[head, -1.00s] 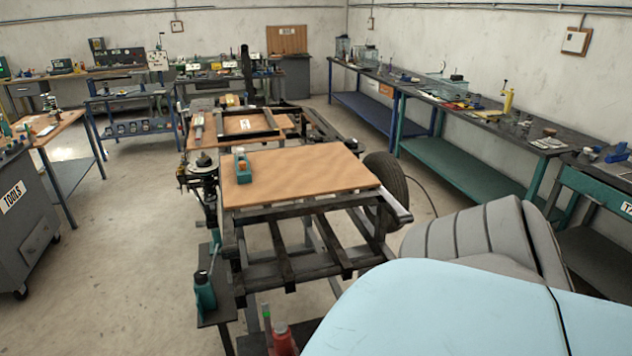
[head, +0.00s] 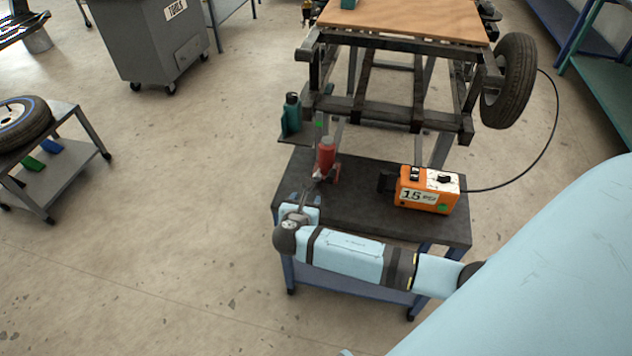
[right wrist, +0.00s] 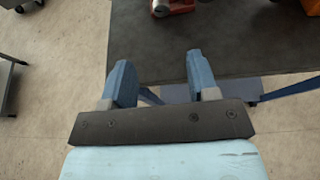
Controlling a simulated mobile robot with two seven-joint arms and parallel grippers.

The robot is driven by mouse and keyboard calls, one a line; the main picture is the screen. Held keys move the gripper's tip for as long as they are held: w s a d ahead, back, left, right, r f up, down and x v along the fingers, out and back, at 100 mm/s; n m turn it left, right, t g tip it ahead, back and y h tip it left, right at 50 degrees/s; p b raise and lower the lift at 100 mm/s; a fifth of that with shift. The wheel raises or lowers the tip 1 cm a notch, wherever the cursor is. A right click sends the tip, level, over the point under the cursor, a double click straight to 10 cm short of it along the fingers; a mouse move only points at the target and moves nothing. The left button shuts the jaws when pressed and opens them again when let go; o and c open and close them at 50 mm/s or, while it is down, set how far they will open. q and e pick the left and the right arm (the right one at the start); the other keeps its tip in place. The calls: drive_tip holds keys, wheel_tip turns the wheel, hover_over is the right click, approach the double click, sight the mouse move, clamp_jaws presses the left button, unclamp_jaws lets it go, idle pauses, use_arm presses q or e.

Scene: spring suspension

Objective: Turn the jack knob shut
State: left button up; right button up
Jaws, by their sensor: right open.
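The red jack (head: 327,157) stands upright on the dark top of a small cart, under the near end of the vehicle frame. Its knob is too small to make out. In the right wrist view, part of the red jack (right wrist: 172,5) shows at the top edge, beyond the fingertips. My right gripper (head: 305,195) is over the near left part of the cart, just short of the jack. In the right wrist view its two blue fingers (right wrist: 160,72) stand apart with nothing between them. My left gripper is not in view.
An orange box (head: 428,190) marked 15 sits on the cart (head: 370,212), right of the jack, with a black cable running off. A teal bottle (head: 291,115) stands on a ledge behind. The frame (head: 380,112) overhangs the far side.

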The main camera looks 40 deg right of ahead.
sight(317, 179)
drive_tip(key=b+x, duration=0.1)
drive_tip(key=x, duration=1.2)
drive_tip(key=shift+w+d+f, duration=0.1)
drive_tip(key=shift+w+d, duration=0.05)
drive_tip(key=shift+d, duration=0.2)
